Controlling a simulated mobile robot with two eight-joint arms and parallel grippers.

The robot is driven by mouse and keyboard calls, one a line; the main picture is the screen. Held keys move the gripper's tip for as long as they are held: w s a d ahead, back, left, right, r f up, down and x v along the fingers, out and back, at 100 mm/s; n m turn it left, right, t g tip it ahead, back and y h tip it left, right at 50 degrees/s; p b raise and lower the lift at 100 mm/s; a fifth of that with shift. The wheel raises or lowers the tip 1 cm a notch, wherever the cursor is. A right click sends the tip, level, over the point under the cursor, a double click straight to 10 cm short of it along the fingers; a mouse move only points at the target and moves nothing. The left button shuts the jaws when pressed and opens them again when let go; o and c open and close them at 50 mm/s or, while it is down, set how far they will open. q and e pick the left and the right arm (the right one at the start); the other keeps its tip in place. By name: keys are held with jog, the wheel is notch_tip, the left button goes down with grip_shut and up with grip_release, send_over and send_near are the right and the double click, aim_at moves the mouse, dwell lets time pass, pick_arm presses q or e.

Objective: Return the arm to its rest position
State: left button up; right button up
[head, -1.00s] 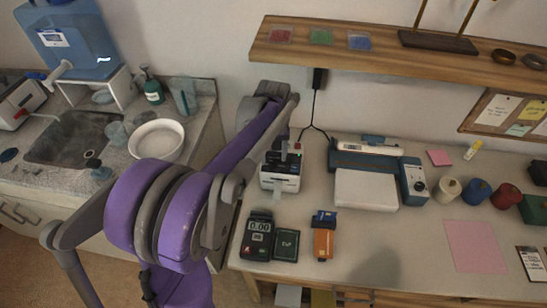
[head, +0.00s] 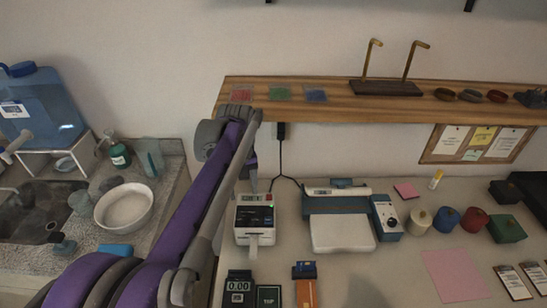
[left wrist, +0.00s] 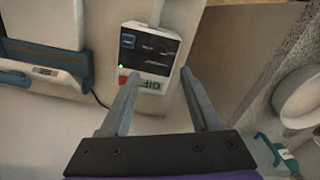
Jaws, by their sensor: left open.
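My left arm is purple and grey and reaches up from the lower left in the head view. Its gripper (head: 252,180) is mostly hidden behind the forearm, above and behind the white receipt printer (head: 255,221). In the left wrist view my left gripper (left wrist: 160,98) is open, its two grey fingers apart with nothing between them. The printer (left wrist: 149,52) shows beyond the fingertips there, with a green light on its dark top. My right gripper is in neither view.
A wooden shelf (head: 345,108) runs above the counter, close to the raised arm. A laminator-like machine (head: 340,217) stands right of the printer. A card terminal (head: 238,287) stands at the front. A white bowl (head: 124,208) sits by the sink (head: 32,215).

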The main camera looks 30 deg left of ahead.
pick_arm(q)
jog(key=s+d+f+m+t, duration=0.2)
jog(key=s+d+f+m, duration=0.2)
jog(key=s+d, duration=0.4)
jog(key=s+d+f+m+t, duration=0.3)
jog(key=s+d+f+m, duration=0.2)
jog(key=s+d, duration=0.3)
jog(key=shift+s+d+f+m, duration=0.3)
jog(key=shift+s+d+f, duration=0.1)
jog(key=shift+f, duration=0.1)
